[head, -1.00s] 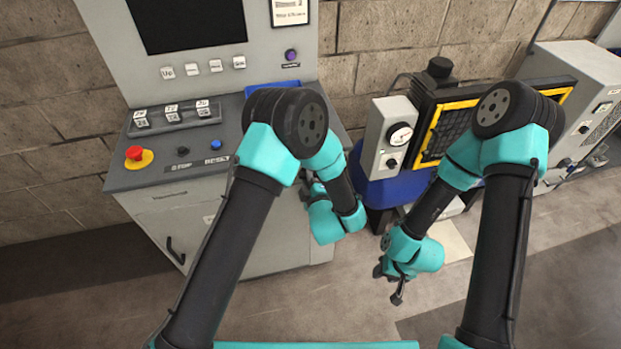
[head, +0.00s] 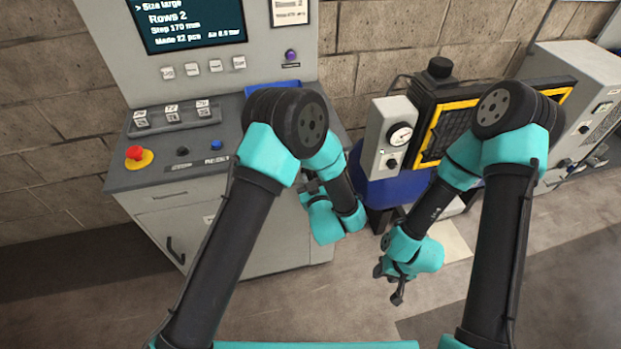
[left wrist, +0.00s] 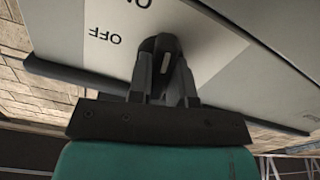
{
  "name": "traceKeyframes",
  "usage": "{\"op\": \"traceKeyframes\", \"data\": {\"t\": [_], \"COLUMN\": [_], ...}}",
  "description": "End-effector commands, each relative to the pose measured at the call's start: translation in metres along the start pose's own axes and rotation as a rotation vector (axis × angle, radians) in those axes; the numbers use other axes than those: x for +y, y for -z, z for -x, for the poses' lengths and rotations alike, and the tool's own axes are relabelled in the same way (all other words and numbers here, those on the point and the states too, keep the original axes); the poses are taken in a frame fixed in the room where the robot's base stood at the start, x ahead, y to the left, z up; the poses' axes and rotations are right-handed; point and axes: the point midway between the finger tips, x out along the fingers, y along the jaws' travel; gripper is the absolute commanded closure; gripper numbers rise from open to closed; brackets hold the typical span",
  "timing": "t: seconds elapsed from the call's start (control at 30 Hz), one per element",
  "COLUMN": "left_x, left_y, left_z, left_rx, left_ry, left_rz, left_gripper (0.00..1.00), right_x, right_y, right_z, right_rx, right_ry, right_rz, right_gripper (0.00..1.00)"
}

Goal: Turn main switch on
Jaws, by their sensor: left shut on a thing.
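In the left wrist view the main switch (left wrist: 160,44) is a dark knob with a small pale mark, on a light plate (left wrist: 210,42) printed OFF and, cut by the top edge, a second label. My left gripper is shut on this knob, its two fingers (left wrist: 165,82) on either side. In the head view my left gripper (head: 311,187) is at the right side of the console, partly behind my own arm, and the switch is hidden there. The console's screen (head: 193,22) is lit with white text. My right gripper (head: 397,291) hangs low over the floor, away from everything; its fingers are too small to read.
The console (head: 150,177) has a red stop button (head: 134,153), a blue button (head: 216,145) and a row of switches. A machine with a gauge (head: 400,135) stands to its right, with a grey cabinet (head: 570,75) beyond. The floor in front is clear.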

Motion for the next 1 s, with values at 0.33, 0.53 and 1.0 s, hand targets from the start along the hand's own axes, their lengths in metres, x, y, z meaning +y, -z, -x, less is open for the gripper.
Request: {"op": "traceKeyframes", "data": {"t": [0.33,0.53,1.0], "left_x": [-0.0001,-0.0001,-0.0001], "left_y": [0.0000,0.0000,-0.0001], "left_z": [0.0002,0.0002,0.0002], "left_rx": [0.000,0.000,0.000], "left_ry": [0.000,0.000,0.000], "left_rz": [-0.217,-0.266,-0.275], "left_gripper": [1.00,1.00,0.76], "right_x": [0.0000,0.0000,0.0000], "right_y": [0.0000,0.0000,0.0000], "right_z": [0.0000,0.0000,0.0000], "right_rx": [0.000,0.000,0.000], "right_ry": [0.000,0.000,0.000], "right_rz": [0.000,0.000,0.000], "right_gripper": [0.57,0.57,0.57]}}
